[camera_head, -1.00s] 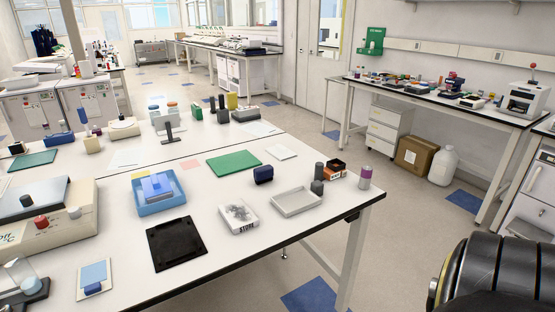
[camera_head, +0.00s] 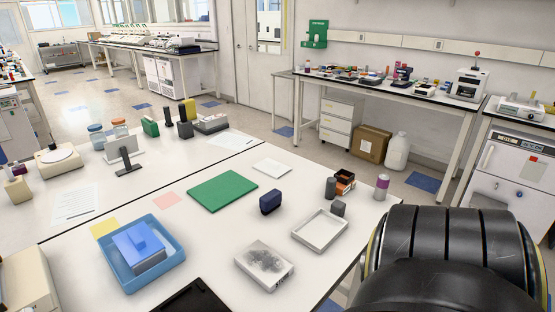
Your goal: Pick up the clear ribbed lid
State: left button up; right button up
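I cannot pick out a clear ribbed lid for certain. A white tray with lettering on its front (camera_head: 250,272) sits on the near table and holds something clear and greyish, too small to make out. Behind it to the right is a shallow white tray (camera_head: 297,233) that looks empty. A blue tray (camera_head: 116,270) at the left holds a translucent blue box (camera_head: 138,250). Neither gripper is in view. Only a black, ribbed part of my own arm shows at the lower right.
A green mat (camera_head: 222,190), a dark blue block (camera_head: 270,202) and a white sheet (camera_head: 272,167) lie on the table. Dark cylinders (camera_head: 331,187) and a purple-and-white bottle (camera_head: 381,187) stand near the right edge. A black flat item (camera_head: 193,298) is cut off at the bottom.

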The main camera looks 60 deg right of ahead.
aim_at(272, 168)
jog(key=z, duration=1.75)
